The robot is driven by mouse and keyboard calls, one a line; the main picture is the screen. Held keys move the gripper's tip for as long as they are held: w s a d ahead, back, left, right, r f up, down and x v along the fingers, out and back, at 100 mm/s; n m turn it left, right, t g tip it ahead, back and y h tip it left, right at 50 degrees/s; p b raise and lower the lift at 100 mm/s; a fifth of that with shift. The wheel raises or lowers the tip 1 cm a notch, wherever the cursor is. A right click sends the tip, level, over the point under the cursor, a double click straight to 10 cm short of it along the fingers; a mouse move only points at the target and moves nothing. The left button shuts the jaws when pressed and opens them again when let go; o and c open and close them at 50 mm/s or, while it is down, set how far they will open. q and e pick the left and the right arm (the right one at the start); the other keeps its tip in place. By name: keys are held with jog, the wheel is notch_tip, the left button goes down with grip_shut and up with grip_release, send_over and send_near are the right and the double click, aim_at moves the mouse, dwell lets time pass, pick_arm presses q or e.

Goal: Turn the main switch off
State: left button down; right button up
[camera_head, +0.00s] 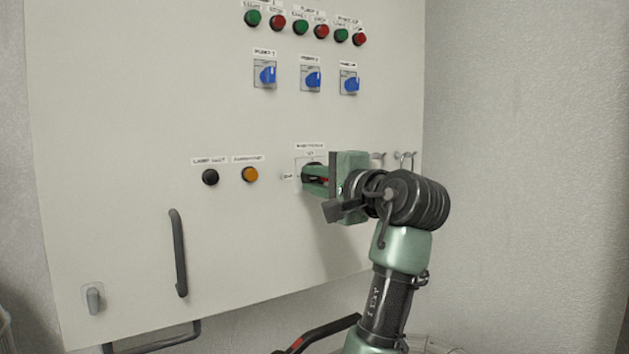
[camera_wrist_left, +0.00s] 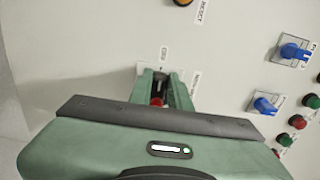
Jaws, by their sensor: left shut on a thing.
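The main switch (camera_wrist_left: 157,101) has a red part and a dark part, and sits on a pale plate on the cabinet front under a small label. My left gripper (camera_head: 307,177) reaches it from the right in the head view, with its green fingers at the plate. In the left wrist view the two fingers (camera_wrist_left: 161,80) stand on either side of the switch and are shut on it. In the head view the fingers and palm hide most of the switch, so its exact angle is hard to tell. My right gripper is not in view.
The pale cabinet (camera_head: 120,110) carries several red and green buttons along the top and blue rotary switches (camera_head: 267,75) below them. A black button (camera_head: 210,177) and an orange button (camera_head: 250,174) are left of the gripper. A dark handle (camera_head: 178,252) sticks out lower left.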

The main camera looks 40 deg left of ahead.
pick_arm(q)
jog(key=c, duration=1.3)
grip_release()
jog(key=b+v, duration=0.3)
jog(key=v, duration=0.4)
jog(key=shift+s+d, duration=0.2)
jog(key=shift+d, duration=0.15)
